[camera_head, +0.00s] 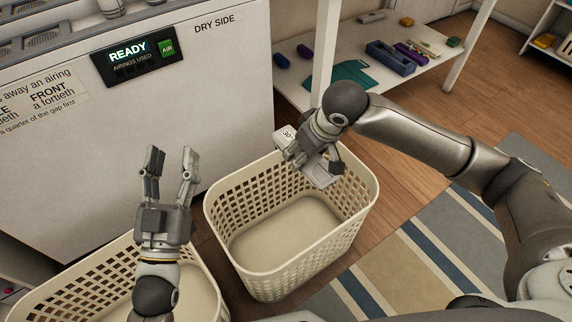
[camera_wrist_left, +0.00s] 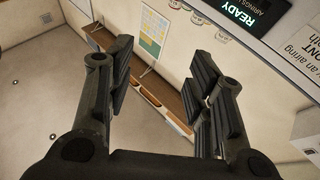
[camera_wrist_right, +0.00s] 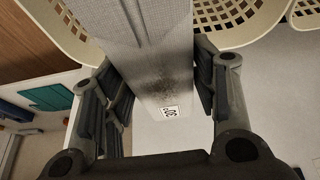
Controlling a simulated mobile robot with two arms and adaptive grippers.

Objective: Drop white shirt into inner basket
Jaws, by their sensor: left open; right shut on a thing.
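My right gripper (camera_head: 312,160) is shut on a pale folded cloth, which looks like the white shirt (camera_head: 319,174). A square tag marked 30 shows on the shirt. In the right wrist view the shirt (camera_wrist_right: 150,50) is a flat, light grey-white block between the fingers, with a dark smudge. It is held above the far right part of the cream lattice basket (camera_head: 275,275) in the middle, whose visible floor is empty. A second cream basket (camera_head: 75,268) is at the lower left, partly hidden by my left arm. My left gripper (camera_head: 172,157) is open and empty, pointing up near that basket.
A white machine (camera_head: 190,85) with a READY display (camera_head: 130,52) stands behind the baskets. A low white shelf (camera_head: 345,50) at the back right holds a blue tray (camera_head: 390,58) and teal cloth (camera_head: 345,78). A striped rug (camera_head: 440,255) lies at right.

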